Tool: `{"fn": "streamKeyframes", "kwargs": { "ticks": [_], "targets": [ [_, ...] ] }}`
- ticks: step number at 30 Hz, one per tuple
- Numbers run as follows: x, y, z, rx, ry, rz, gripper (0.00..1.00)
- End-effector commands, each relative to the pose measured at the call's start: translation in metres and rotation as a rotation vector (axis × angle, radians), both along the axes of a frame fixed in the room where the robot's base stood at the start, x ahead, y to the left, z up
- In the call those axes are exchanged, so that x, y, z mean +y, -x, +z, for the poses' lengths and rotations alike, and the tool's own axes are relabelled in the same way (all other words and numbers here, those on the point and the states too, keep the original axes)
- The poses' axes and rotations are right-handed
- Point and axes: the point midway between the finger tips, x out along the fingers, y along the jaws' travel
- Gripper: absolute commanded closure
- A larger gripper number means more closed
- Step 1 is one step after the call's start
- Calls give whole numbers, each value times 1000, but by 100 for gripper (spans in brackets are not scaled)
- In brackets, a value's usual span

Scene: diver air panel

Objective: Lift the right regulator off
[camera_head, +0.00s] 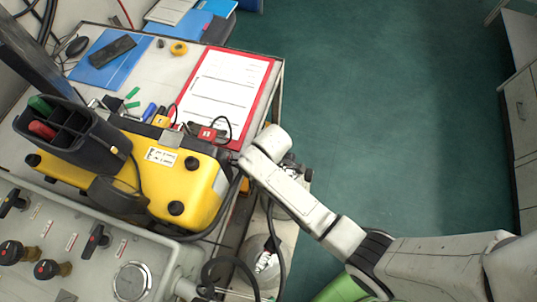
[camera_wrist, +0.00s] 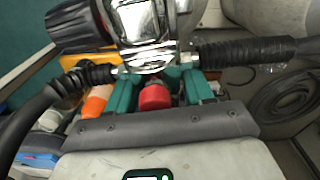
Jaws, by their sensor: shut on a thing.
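A chrome regulator (camera_wrist: 150,22) with a black ribbed knob (camera_wrist: 75,22) fills the top of the wrist view. Black hoses run from it to the left and right. My gripper (camera_wrist: 155,72), with teal fingers, is shut on the regulator. In the head view my arm reaches in from the lower right to the table's right edge, and its wrist hides most of my gripper. A little dark and chrome metal (camera_head: 292,167) shows beside the wrist. Whether the regulator is clear of its seat cannot be told. A second chrome valve (camera_head: 266,262) sits on a pale cylinder below.
A yellow case (camera_head: 205,185) and a black tool caddy (camera_head: 75,130) stand left of my arm. A red-edged clipboard (camera_head: 228,85) lies behind. A grey control panel (camera_head: 85,270) is at lower left. A green cylinder (camera_head: 342,288) lies below my arm. The green floor (camera_head: 375,110) is clear.

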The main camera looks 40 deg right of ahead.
Motion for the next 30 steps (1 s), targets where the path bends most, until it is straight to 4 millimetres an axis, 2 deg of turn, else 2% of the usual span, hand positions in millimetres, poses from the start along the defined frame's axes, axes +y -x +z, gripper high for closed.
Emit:
{"fn": "streamKeyframes", "kwargs": {
  "ticks": [30],
  "targets": [
    [0, -2, 35, -4, 1, 1, 100]
  ]
}}
